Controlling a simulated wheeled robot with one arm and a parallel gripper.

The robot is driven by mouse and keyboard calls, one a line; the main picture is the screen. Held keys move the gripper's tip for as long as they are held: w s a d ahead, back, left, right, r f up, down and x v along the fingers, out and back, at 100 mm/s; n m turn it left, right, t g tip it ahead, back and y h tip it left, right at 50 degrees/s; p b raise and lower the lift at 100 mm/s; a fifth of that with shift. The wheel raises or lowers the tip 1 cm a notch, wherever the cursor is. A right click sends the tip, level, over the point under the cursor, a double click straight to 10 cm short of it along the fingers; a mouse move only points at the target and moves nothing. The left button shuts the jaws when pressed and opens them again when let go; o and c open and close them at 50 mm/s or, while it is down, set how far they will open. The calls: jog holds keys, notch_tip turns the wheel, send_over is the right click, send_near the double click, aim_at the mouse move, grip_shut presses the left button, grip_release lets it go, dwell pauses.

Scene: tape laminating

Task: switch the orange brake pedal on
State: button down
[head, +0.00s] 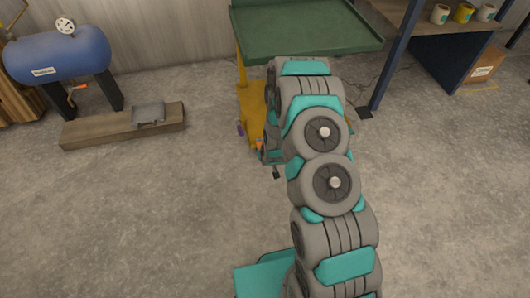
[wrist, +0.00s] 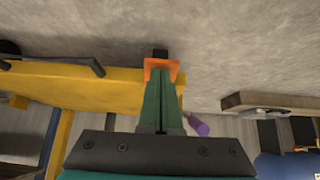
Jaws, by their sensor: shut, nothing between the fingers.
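The orange brake pedal (wrist: 161,66) shows at the edge of the yellow cart base in the wrist view, with a black piece just beyond it. A small orange patch of it (head: 260,143) shows beside my arm's end in the head view. My gripper (wrist: 160,88) is shut and empty, its green fingers together and their tips overlapping the orange pedal in the picture. I cannot tell whether they touch it. The fingers hide part of the pedal, so its tilt is unclear. My arm hides most of the gripper in the head view.
A purple pedal (wrist: 198,126) sits close by on the same yellow base (wrist: 85,85). The cart's green platform (head: 305,28) is above. A blue tank (head: 58,54) and a wooden beam (head: 95,132) stand left; shelving is right. The foreground floor is clear.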

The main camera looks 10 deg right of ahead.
jog(key=shift+s+f, duration=0.1)
jog(key=shift+f, duration=0.15)
dwell(0.4)
jog(key=p+v, duration=0.1)
jog(key=v, duration=1.3)
jog(key=shift+w+r+p, duration=0.25)
jog(key=shift+w+p, duration=0.05)
jog(key=shift+w, duration=0.1)
